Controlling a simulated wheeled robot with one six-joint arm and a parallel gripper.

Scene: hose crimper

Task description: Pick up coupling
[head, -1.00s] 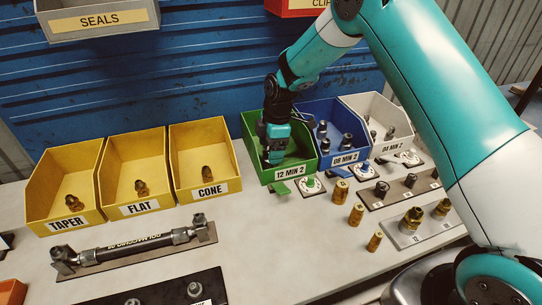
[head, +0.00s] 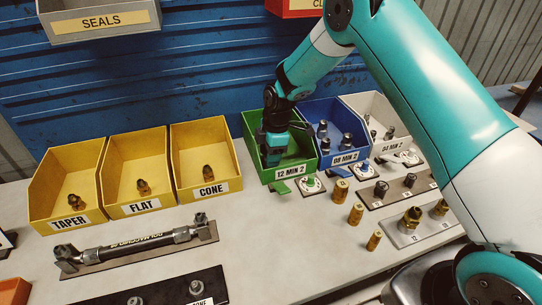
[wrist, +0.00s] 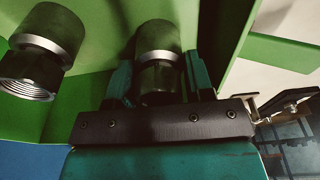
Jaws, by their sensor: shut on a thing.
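In the head view my gripper hides the held coupling.
A blue bin (head: 338,158) and a grey bin (head: 385,140) with fittings stand right of the green bin. Yellow bins (head: 205,190) stand to the left. Brass fittings (head: 356,214) and a hose assembly (head: 137,247) are on the bench in front.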

